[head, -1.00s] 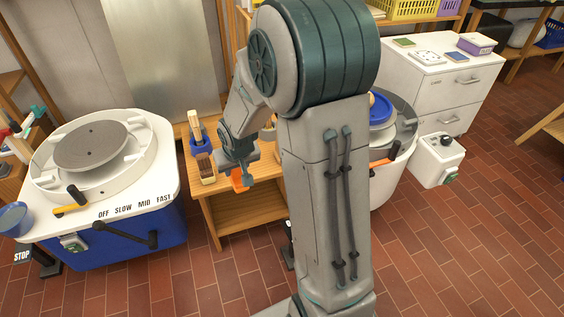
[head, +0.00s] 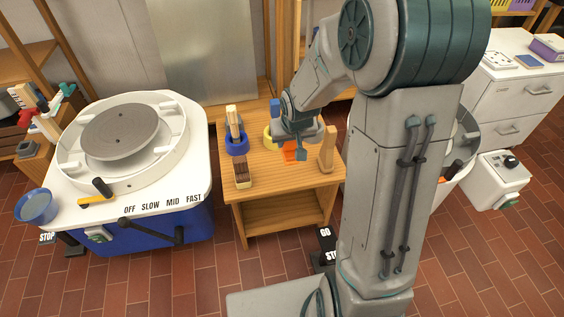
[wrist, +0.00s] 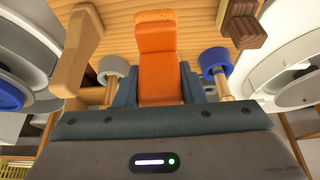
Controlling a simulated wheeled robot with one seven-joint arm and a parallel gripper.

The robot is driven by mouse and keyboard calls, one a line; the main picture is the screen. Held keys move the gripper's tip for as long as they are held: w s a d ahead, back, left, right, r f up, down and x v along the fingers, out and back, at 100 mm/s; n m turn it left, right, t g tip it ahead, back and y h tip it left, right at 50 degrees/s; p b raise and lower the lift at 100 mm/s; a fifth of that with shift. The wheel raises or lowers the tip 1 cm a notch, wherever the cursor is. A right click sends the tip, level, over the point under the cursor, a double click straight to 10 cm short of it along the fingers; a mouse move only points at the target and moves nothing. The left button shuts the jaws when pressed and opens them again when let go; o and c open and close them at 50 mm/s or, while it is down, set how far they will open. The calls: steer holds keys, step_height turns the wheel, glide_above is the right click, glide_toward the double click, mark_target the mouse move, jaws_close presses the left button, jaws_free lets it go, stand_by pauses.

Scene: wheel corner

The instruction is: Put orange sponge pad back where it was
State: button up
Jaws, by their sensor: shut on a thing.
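The orange sponge pad (head: 290,153) is at my gripper (head: 301,146), over the small wooden table (head: 285,182). In the wrist view the orange sponge pad (wrist: 158,62) sits between the two fingers of my gripper (wrist: 158,88), which is shut on its near part. Its far end points over the wooden tabletop (wrist: 195,18). I cannot tell whether the pad touches the table. My gripper hides part of the pad in the head view.
On the table are a blue cup (head: 237,147) of wooden tools, a dark-bristled brush (head: 242,173), a yellow ring-shaped thing (head: 268,135) and an upright wooden piece (head: 327,150). Pottery wheels stand left (head: 120,137) and right (head: 463,140). The table's front middle looks clear.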

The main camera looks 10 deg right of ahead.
steer(key=s+d+f+b, duration=0.2)
steer(key=s+b, duration=0.2)
steer(key=s, duration=0.3)
steer(key=shift+w+a+f+b, duration=0.4)
steer(key=shift+w+f+b, duration=0.85)
steer(key=shift+w+f, duration=0.55)
steer(key=shift+w+a+f+b, duration=0.35)
steer(key=shift+w+f+b, duration=0.85)
steer(key=shift+w+f, duration=0.65)
steer(key=shift+w+a+f+b, duration=0.4)
steer(key=shift+w+f+b, duration=0.85)
steer(key=shift+w+f, duration=0.55)
steer(key=shift+f, duration=0.15)
steer(key=o, duration=1.2)
steer(key=shift+s, duration=0.1)
